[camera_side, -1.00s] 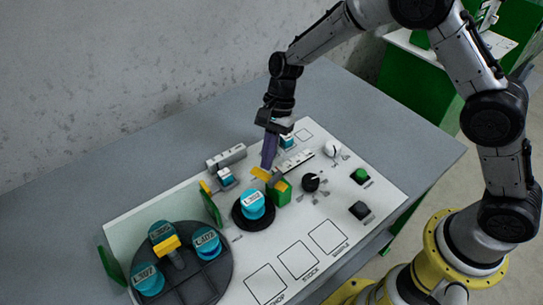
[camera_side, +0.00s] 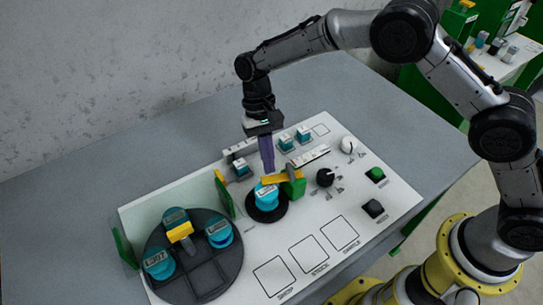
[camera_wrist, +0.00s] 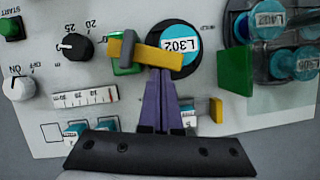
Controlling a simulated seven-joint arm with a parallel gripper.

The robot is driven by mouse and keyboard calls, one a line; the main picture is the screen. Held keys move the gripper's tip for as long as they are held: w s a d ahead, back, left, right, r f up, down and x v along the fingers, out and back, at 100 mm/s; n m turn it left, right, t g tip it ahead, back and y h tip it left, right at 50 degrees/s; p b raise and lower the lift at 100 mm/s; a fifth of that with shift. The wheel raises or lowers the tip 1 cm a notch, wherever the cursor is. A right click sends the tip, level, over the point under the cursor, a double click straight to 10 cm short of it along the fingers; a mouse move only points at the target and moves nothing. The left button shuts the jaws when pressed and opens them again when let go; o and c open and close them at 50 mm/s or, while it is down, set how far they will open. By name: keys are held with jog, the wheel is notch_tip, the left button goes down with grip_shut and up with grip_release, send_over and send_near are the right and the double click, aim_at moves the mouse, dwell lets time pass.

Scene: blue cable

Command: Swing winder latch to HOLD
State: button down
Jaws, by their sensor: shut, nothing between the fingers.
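The winder latch (camera_side: 277,179) is a yellow bar on a green block (camera_side: 295,186). In the wrist view the bar (camera_wrist: 172,59) reaches from the green block (camera_wrist: 125,66) across the lower edge of the teal spool labelled L302 (camera_wrist: 181,42). The spool (camera_side: 266,193) sits on a black round base (camera_side: 268,212). My gripper (camera_side: 268,171) points down with purple fingers shut and empty. In the wrist view its fingertips (camera_wrist: 164,72) are at the bar's near side; I cannot tell whether they touch it.
A dark turntable (camera_side: 205,278) carries several teal spools at the left. A green and yellow upright (camera_side: 224,195) stands between it and the winder. A black dial (camera_side: 325,177), white knob (camera_side: 348,145) and buttons lie to the right. The marked squares in front are clear.

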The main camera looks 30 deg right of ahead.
jog(key=shift+s+a+n+h, duration=0.25)
jog(key=shift+n+h, duration=0.05)
jog(key=shift+n, duration=0.4)
jog(key=shift+s+a, duration=0.2)
jog(key=shift+s, duration=0.1)
jog(key=w, duration=0.4)
jog(key=shift+w+f, duration=0.1)
jog(key=v, duration=1)
jog(key=shift+a, duration=0.2)
